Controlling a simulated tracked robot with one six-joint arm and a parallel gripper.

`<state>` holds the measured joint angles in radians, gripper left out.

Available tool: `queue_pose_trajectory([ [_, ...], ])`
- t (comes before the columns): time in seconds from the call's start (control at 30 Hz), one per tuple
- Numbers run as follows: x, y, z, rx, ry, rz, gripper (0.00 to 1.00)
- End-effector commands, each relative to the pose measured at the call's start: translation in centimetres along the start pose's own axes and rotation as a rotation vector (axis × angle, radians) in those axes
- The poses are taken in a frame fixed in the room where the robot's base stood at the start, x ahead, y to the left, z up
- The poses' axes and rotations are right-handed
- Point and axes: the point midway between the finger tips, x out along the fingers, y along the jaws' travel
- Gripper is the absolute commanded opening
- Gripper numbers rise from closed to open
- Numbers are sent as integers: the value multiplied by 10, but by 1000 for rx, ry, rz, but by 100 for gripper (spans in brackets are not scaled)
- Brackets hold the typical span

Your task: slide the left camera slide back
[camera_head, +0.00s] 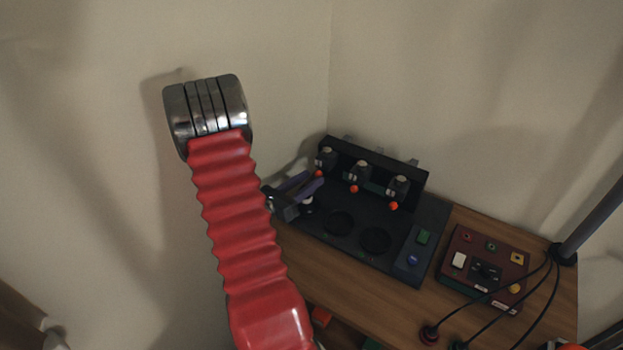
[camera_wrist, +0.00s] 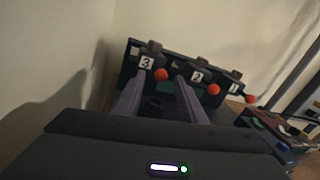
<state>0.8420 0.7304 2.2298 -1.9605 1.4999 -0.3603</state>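Three dark camera slides with orange knobs stand in a row along the black back panel of the dark station. The left camera slide (camera_head: 326,157) has its orange knob (camera_head: 319,173) facing front. In the wrist view the left slide carries a white label 3 (camera_wrist: 146,63), and its knob (camera_wrist: 161,74) shows between my fingertips. My gripper (camera_head: 315,178) reaches in from the left with its purple fingers spread apart. It also shows in the wrist view (camera_wrist: 160,79). I cannot tell whether a finger touches the knob.
The middle slide (camera_head: 360,173) and right slide (camera_head: 398,187) stand to the right. The station top (camera_head: 356,226) has two round recesses, plus green and blue buttons. A dark red control box (camera_head: 485,262) sits on the wooden table (camera_head: 400,291). Black cables run at the right.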

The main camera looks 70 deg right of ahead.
Motion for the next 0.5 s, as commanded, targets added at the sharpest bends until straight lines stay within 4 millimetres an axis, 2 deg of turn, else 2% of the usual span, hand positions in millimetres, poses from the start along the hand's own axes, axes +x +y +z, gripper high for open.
queue_pose_trajectory([
  [0.5, -73, 2, 0, 0, -2, 6, 37],
])
